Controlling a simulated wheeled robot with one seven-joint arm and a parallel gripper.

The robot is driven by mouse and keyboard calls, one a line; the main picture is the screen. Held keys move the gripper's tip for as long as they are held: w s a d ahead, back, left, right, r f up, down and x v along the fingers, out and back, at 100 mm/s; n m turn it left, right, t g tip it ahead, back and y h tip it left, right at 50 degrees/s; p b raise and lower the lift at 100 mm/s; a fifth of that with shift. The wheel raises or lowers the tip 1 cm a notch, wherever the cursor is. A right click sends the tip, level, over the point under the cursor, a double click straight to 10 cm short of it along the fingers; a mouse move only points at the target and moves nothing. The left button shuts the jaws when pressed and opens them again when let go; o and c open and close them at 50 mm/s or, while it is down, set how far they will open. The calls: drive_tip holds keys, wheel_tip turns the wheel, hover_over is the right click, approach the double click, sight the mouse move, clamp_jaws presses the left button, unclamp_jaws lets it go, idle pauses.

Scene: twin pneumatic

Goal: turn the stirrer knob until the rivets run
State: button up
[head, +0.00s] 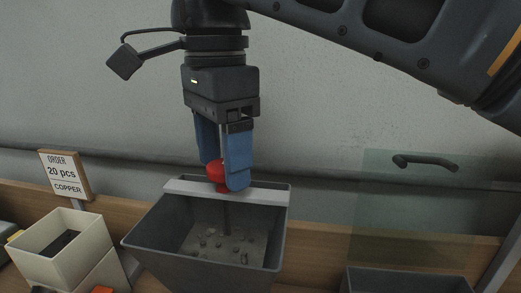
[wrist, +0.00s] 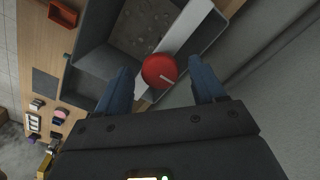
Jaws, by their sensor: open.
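The red stirrer knob (head: 216,172) sits on a pale bar (head: 262,197) across the top of a grey hopper (head: 157,229). In the wrist view the knob (wrist: 159,71) is round with a pale line on its face. My gripper (head: 224,177) points down over the knob, its two blue fingers open and on either side of it. In the wrist view the fingers (wrist: 163,76) stand apart, with gaps to the knob. A dark rod hangs below the bar into the hopper. A few small grey rivets (head: 243,258) lie on the hopper floor.
An order sign (head: 65,174) reads 20 pcs copper, at left. A cream bin (head: 50,262) stands below it. A clear panel with a dark handle (head: 426,162) and another grey bin (head: 400,281) are at right. A wall is close behind.

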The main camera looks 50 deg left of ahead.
drive_tip(key=shift+c, duration=0.3)
drive_tip(key=c, duration=1)
